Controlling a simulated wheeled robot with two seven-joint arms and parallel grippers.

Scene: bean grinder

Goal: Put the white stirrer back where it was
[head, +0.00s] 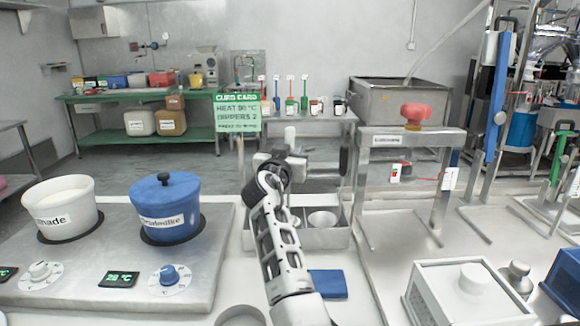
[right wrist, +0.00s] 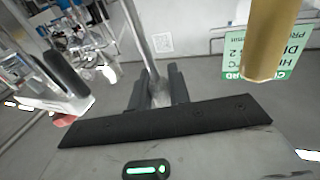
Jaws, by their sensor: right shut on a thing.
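My right gripper (right wrist: 160,88) is shut on a thin pale grey rod (right wrist: 146,40), which fits the white stirrer. In the right wrist view the rod runs from between the fingers up to the top edge, so its far end is out of view. In the head view my right arm reaches forward from the bottom middle, and the right gripper (head: 285,155) is above the far part of a steel compartment tray (head: 325,240). A small white piece (head: 290,134) shows just above the gripper; I cannot tell whether it belongs to the stirrer. My left gripper is out of view.
At left, a white pot (head: 82,216) and a lidded blue pot (head: 172,226) stand on a steel hot plate (head: 215,245). A blue cloth-like square (head: 328,284) lies near the arm. A steel frame with a red knob (head: 415,113) stands at right, near a white-lidded box (head: 466,300).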

